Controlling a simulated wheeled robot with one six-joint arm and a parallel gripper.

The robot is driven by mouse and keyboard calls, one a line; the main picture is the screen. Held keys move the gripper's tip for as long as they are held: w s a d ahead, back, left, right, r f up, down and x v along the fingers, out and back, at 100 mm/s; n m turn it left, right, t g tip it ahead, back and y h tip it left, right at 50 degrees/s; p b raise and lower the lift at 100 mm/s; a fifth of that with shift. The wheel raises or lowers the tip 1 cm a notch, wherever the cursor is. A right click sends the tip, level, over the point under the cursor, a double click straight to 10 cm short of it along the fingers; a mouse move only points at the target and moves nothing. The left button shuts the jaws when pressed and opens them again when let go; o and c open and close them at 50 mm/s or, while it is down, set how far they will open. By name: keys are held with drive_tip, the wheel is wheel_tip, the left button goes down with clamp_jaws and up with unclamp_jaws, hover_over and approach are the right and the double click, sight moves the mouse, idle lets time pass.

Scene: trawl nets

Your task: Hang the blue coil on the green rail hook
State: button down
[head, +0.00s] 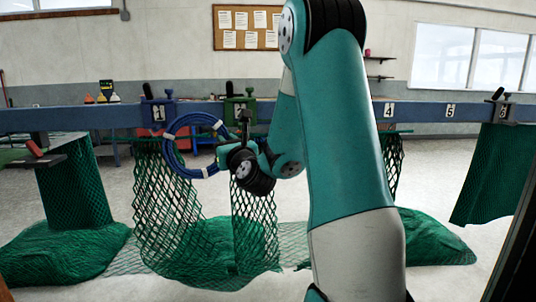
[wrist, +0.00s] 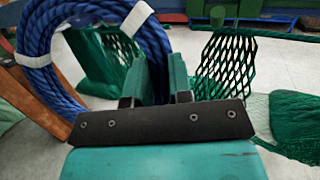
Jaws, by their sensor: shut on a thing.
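The blue coil (head: 169,147) is a ring of blue rope with white bands, held upright in front of the blue rail, between the blue clamp and the green clamp. My gripper (head: 226,150) is shut on the coil's right side. In the wrist view the coil (wrist: 38,82) fills the upper left and passes behind the fingers (wrist: 165,78); the exact grip is partly hidden. The green rail hook (head: 238,108) is a green clamp on the rail, just above and right of my gripper. The coil is apart from it, to its lower left. My arm hides part of the rail.
The blue rail (head: 428,111) runs across the view. A blue clamp (head: 158,112) marked 1 is left of the coil, and a grey clamp (head: 500,108) is far right. Green nets (head: 165,205) hang below and pile on the floor. A red-handled tool (head: 35,147) is at the left.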

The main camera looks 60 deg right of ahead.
drive_tip(key=s+d+m+g+h+b, duration=0.35)
drive_tip(key=s+d+h, duration=0.25)
drive_tip(key=s+h, duration=0.25)
drive_tip(key=w+d+f+p, duration=0.3)
drive_tip(key=w+d+p, duration=0.1)
drive_tip(key=w+d, duration=0.2)
drive_tip(key=shift+d+m+t+y+p, duration=0.35)
drive_tip(key=shift+d+t, duration=0.1)
drive_tip(key=shift+d, duration=0.4)
idle(0.5)
idle(0.6)
drive_tip(key=c, duration=0.9)
unclamp_jaws()
drive_tip(key=shift+c, duration=0.2)
drive_tip(key=shift+f, duration=0.1)
